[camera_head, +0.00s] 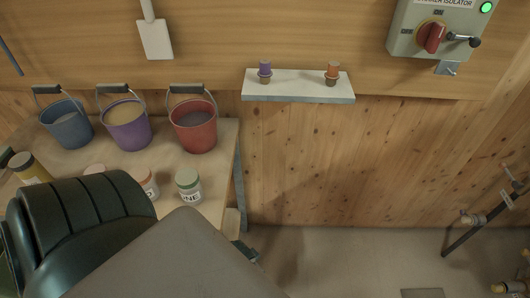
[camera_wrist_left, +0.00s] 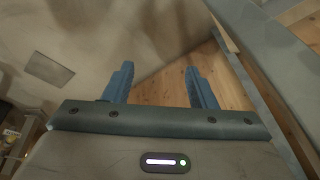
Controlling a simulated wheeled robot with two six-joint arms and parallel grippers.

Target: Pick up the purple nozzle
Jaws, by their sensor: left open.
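The purple nozzle (camera_head: 264,69) stands upright on the left part of a small white wall shelf (camera_head: 297,87), on a brownish base. An orange nozzle (camera_head: 333,70) stands to its right on the same shelf. My left gripper (camera_wrist_left: 159,82) shows in the left wrist view with its two blue fingers apart and nothing between them. It points towards the floor and wooden wall, and no nozzle shows in that view. In the head view my left arm fills the lower left, well below the shelf. My right gripper is not in view.
Blue (camera_head: 67,124), purple (camera_head: 126,124) and red (camera_head: 194,126) buckets stand on a bench (camera_head: 222,160) at the left, with several jars in front. An isolator box (camera_head: 434,28) hangs at upper right. A white scoop (camera_head: 155,38) hangs at upper left. The wall below the shelf is clear.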

